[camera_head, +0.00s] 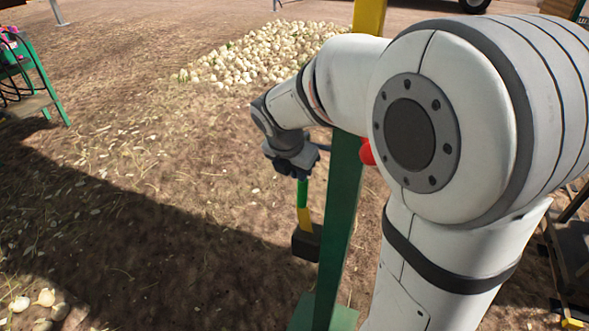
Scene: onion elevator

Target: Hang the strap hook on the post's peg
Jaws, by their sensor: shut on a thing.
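My gripper (298,171) is left of the green post (340,225) and points downward. It is shut on the upper end of the strap hook (303,208), a narrow green and yellow piece hanging below it. A dark block (305,243) is at the lower end of that piece, close beside the post in the picture. The hook's own shape is hidden by the gripper. The post is green, with a yellow upper part (369,17). A red round piece (367,152) shows at the post's right side, partly behind my arm; I cannot tell whether it is the peg.
A pile of onions (262,55) lies on the ground behind the post. A green-legged stand (45,85) with cables is at the upper left. A few onions (46,297) lie at the lower left. Dark equipment (572,245) is at the right edge. Bare ground is open at left.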

